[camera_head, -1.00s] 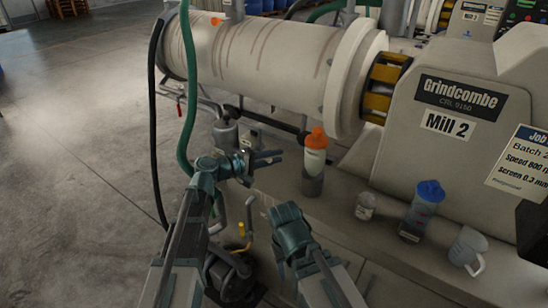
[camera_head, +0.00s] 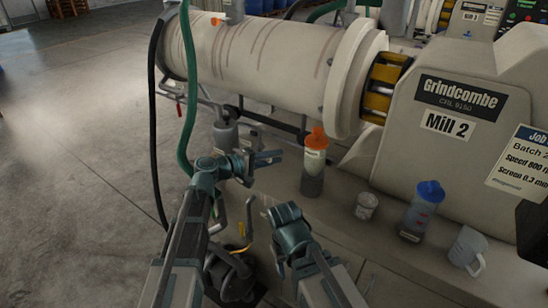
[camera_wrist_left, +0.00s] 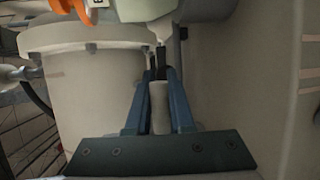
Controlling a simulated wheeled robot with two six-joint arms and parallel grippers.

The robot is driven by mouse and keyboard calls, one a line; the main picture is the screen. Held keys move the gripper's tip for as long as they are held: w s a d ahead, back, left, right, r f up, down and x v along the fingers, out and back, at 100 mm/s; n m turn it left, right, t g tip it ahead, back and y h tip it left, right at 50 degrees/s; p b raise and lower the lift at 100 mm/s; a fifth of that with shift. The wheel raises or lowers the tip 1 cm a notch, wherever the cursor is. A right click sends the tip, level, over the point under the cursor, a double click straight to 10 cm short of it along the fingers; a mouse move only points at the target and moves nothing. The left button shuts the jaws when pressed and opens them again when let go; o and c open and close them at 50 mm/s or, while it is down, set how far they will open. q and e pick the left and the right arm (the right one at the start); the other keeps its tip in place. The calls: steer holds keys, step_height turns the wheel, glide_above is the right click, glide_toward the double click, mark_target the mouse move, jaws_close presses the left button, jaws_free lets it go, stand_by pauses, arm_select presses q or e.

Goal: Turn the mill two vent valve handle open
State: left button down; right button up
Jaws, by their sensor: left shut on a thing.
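My left gripper (camera_head: 268,158) is in front of and below the Mill 2 cylinder (camera_head: 265,50), its fingers pointing right. In the left wrist view its two blue fingers (camera_wrist_left: 160,88) are shut on a pale rod-like grip with a dark tip, the vent valve handle (camera_wrist_left: 159,108). In the head view the handle is hidden or too small to make out, and its angle cannot be read. My right gripper (camera_head: 288,213) is lower and to the right, apart from the mill; its fingertips are not clear.
An orange-capped bottle (camera_head: 314,163) stands just right of my left gripper. A small jar (camera_head: 366,206), a blue-capped bottle (camera_head: 421,211) and a mug (camera_head: 467,248) are on the ledge. A green hose (camera_head: 188,85) hangs on the left.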

arm_select(q)
steer(key=shift+r, duration=0.1)
stand_by(0.6)
steer(key=shift+w+a+r+n+t+h+b, duration=0.5)
steer(key=shift+a+r+n+t+b, duration=0.55)
steer(key=shift+n, duration=2.2)
steer(key=shift+w+a+r+n+t+h+b, duration=0.6)
steer(key=shift+r+n+t, duration=0.65)
steer(key=shift+n, duration=1.95)
steer(key=shift+w+a+r+n+t+h+b, duration=0.2)
steer(key=shift+w+a+r+n+t+b, duration=0.7)
steer(key=shift+n, duration=2.35)
steer(key=shift+s+d+r+t, duration=0.15)
steer(key=shift+s+t, duration=0.1)
steer(key=shift+t, duration=0.15)
steer(key=shift+b, duration=0.3)
steer(key=c, duration=0.8)
jaws_free()
